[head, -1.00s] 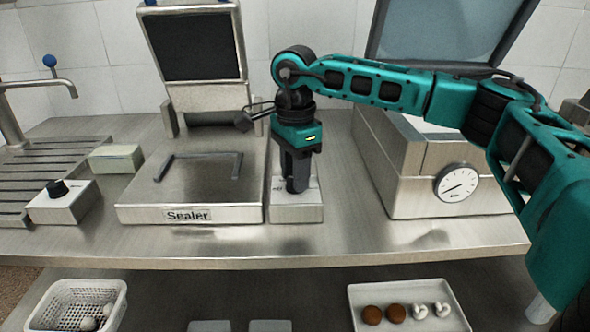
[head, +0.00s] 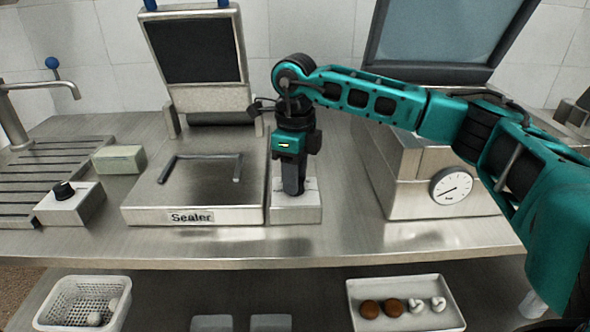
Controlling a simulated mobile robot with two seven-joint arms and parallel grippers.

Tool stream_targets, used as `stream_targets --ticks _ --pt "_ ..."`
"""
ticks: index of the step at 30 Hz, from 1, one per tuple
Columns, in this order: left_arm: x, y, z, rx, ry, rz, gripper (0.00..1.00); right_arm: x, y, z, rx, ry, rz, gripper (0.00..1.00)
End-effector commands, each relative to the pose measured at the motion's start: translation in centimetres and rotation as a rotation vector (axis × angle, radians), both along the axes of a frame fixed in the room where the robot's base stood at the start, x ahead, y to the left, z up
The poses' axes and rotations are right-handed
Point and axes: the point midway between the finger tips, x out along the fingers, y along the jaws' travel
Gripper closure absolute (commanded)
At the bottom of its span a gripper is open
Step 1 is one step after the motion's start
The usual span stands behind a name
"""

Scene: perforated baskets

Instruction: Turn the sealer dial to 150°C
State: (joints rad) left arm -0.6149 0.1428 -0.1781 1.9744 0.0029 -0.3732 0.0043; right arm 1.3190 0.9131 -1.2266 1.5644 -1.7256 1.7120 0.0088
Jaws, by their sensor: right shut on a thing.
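The sealer (head: 150,200) stands on the steel counter with its lid (head: 195,50) raised and a label on its front. A small pale box (head: 296,213) sits against its right side. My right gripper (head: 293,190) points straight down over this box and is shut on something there. The fingers hide what they hold, so the dial and its markings cannot be read. Another small box with a black knob (head: 63,191) stands to the left of the sealer. My left gripper is not in view.
A steel machine with a round gauge (head: 452,186) and raised lid stands on the right. A sink tap (head: 15,110) and a pale green block (head: 119,159) are on the left. Below the counter are a perforated white basket (head: 60,290) and a white tray (head: 355,290) with several small items.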

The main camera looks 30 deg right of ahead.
Motion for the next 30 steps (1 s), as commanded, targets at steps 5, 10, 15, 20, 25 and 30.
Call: stream_targets --ticks 5,10,15,20,25,30 --pt "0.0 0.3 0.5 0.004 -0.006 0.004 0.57 0.0 0.0 0.2 0.001 0.0 -0.166 0.95" --pt "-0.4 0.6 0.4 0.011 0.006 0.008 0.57 0.0 0.0 0.2 0.0 -0.001 -0.328 0.95" --pt "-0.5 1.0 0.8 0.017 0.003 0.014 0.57 0.0 0.0 0.2 0.001 0.0 -0.489 0.95" --pt "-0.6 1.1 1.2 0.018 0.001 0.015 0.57 0.1 0.0 0.2 0.001 0.0 -0.639 0.95" --pt "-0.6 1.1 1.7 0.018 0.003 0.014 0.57 0.1 0.0 0.2 0.001 0.0 -0.789 0.95" --pt "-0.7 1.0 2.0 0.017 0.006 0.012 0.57 0.1 -0.1 0.2 0.001 -0.001 -0.914 0.95"
